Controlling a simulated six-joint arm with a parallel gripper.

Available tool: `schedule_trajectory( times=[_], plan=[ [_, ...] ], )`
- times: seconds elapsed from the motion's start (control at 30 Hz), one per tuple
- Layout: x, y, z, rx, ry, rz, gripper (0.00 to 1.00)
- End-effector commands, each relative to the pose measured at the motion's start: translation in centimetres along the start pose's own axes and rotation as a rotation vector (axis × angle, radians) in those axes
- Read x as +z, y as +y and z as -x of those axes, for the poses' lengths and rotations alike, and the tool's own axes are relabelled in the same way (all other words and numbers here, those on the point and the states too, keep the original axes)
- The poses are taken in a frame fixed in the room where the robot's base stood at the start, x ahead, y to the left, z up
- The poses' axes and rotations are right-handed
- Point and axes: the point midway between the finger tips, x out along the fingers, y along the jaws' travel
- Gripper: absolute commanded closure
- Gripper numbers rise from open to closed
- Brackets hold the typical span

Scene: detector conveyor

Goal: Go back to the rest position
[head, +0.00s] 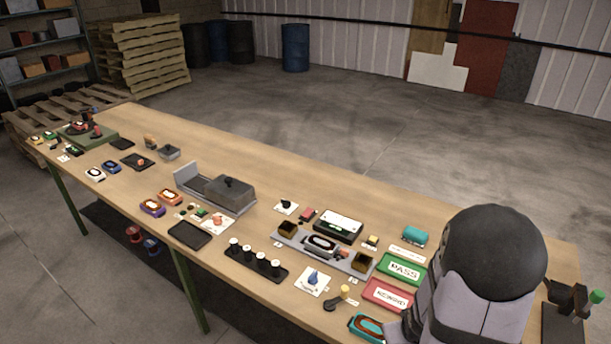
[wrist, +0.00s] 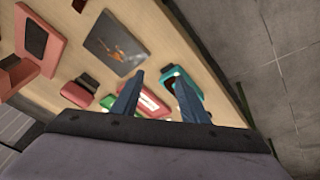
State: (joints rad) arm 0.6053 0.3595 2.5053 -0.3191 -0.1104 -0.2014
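My gripper (wrist: 159,79) shows in the wrist view as two blue fingers spread apart, with nothing held between them. It is above the table, and the wood top and several items show beyond the fingertips. In the head view my arm fills the lower right, and the gripper itself is hidden there. The long wooden table (head: 330,190) runs from the far left to the right front.
A green PASS tray (head: 405,271) and a red tray (head: 387,295) lie close to my arm. A teal-rimmed piece (head: 367,328) sits at the front edge. A grey fixture strip (head: 290,236) and a black rack (head: 246,261) with several white-topped pegs stand further left.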

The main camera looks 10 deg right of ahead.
Motion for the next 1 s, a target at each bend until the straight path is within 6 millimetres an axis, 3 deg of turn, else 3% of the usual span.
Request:
schedule_trajectory(
  times=[0.07,0.2,0.4,0.6,1.0],
  plan=[
    [-0.8,-3.2,2.1,-0.023,-0.047,0.025,0.60],
    [0.1,-8.5,5.9,-0.073,-0.150,0.040,0.60],
    [2.6,-14.1,10.7,-0.139,-0.267,0.068,0.60],
    [4.5,-16.4,13.0,-0.171,-0.331,0.084,0.60],
    [4.8,-16.7,13.4,-0.175,-0.342,0.085,0.60]
  ],
)
